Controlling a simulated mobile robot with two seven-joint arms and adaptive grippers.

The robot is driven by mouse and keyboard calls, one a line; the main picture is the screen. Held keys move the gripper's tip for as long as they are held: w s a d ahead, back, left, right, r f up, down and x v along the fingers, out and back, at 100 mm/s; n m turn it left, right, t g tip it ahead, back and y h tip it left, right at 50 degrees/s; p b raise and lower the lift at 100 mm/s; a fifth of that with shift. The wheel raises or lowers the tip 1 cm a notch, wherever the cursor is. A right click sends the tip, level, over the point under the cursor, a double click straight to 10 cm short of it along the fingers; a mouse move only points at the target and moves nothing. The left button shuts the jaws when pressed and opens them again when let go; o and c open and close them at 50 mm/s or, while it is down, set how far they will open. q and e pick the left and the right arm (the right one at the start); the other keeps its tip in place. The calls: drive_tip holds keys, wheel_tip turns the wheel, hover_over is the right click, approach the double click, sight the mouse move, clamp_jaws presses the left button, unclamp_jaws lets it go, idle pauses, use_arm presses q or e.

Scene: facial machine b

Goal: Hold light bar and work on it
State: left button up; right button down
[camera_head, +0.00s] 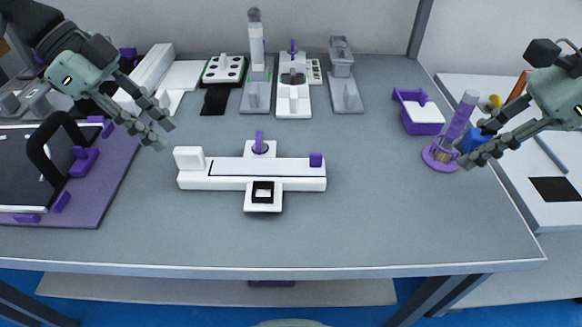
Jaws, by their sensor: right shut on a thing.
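A white light bar (225,183) appears to lie lengthwise in a white cross-shaped fixture (262,207) at the middle of the table; where bar and fixture part is hard to tell. My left gripper (162,132) is open and empty, above the table to the upper left of the bar. My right gripper (474,143) is shut on a blue object (473,139), perhaps a tool handle, beside the purple round stand (436,159). The fingers partly hide it.
A purple mat with a black panel (25,172) lies at the left. Several fixtures, including a grey tower (342,75) and a white holder (293,98), line the back. A purple and white tray (423,114) stands at the right. The table's front (270,243) is clear.

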sight(182, 149)
use_arm(q)
drive_tip(key=shift+x, duration=3.7)
drive_tip(key=shift+c, duration=0.6)
clamp_jaws()
